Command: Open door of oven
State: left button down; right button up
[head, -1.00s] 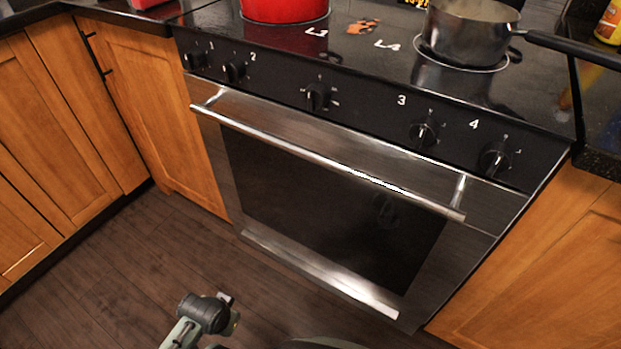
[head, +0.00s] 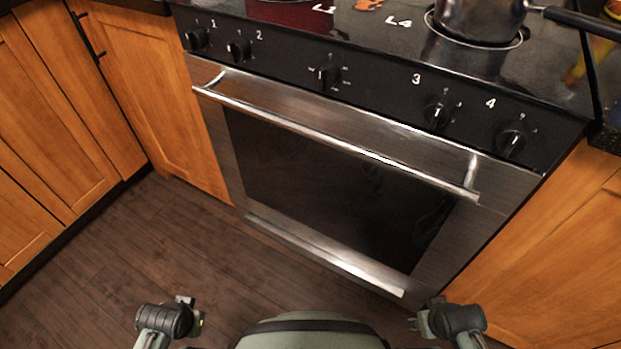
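The oven (head: 215,165) is built in below the cooktop. Its steel-framed door (head: 225,180) has a dark window (head: 330,190) and is shut. A long silver bar handle (head: 330,138) crosses the top of the door, slanting down to the right. A second steel bar (head: 325,257) runs along the bottom. My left gripper (head: 188,312) is at the bottom left, and my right gripper (head: 414,322) is at the bottom right. Both are apart from the handle and near the lower picture edge. Their fingers are too small and hidden to read.
A knob panel (head: 380,90) sits above the door. A dark pot (head: 480,20) stands on the cooktop, its handle pointing right. Wooden cabinets flank the oven at left (head: 150,90) and right (head: 540,270). The wooden floor (head: 130,250) at left is clear.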

aim_at(409, 206)
jog(key=j+z, duration=0.35)
jog(key=j, duration=0.25)
jog(key=j+z, duration=0.3)
jog(key=j, duration=0.25)
jog(key=k+j+z, duration=0.15)
jog(key=j+z, duration=0.2)
jog(key=j, duration=0.2)
